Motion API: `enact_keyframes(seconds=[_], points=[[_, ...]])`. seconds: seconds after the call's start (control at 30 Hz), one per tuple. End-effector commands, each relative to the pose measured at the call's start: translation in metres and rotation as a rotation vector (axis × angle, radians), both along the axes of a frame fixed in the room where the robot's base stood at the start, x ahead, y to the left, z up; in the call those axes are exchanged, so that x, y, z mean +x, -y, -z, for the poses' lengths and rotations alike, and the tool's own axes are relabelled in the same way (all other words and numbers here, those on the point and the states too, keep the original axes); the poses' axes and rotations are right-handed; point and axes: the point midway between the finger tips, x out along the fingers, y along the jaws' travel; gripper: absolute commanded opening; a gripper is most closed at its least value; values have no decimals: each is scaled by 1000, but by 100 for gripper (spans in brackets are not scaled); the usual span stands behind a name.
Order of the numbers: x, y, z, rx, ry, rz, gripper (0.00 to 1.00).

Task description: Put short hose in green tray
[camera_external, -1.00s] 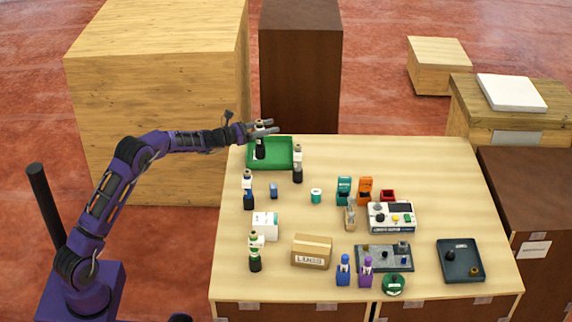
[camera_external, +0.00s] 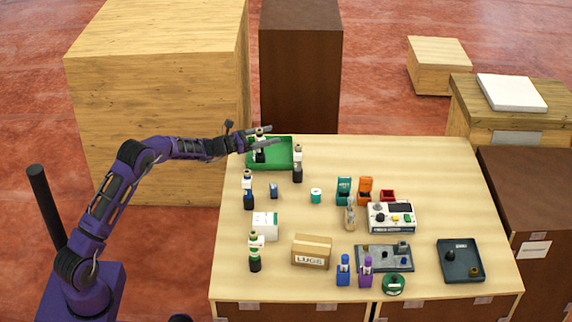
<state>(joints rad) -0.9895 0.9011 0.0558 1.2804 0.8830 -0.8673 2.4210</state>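The green tray (camera_external: 285,163) lies at the back left of the table. An upright black-and-white bottle-like piece (camera_external: 260,156) stands in its left part. I cannot tell whether this piece is or holds the short hose; no hose can be clearly made out. My gripper (camera_external: 274,136) reaches in from the left over the back of the tray. Its two fingers are spread apart, with the upper part of the piece between them. The fingers appear clear of it, though contact is hard to judge.
Similar bottles stand near the tray's right corner (camera_external: 297,170) and down the left side (camera_external: 248,195). A teal cup (camera_external: 316,196), a LUGS box (camera_external: 312,252) and a control box (camera_external: 391,218) are farther forward. The table's back right is clear.

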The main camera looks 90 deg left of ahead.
Motion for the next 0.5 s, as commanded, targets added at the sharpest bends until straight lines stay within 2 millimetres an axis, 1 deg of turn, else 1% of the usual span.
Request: enact_keyframes(seconds=[0.3, 0.37, 0.5], points=[[-1, 0, -4, -1, -1, 0, 82], [-9, 4, -2, 0, 0, 0, 82], [-32, 13, -1, -1, -1, -1, 82]])
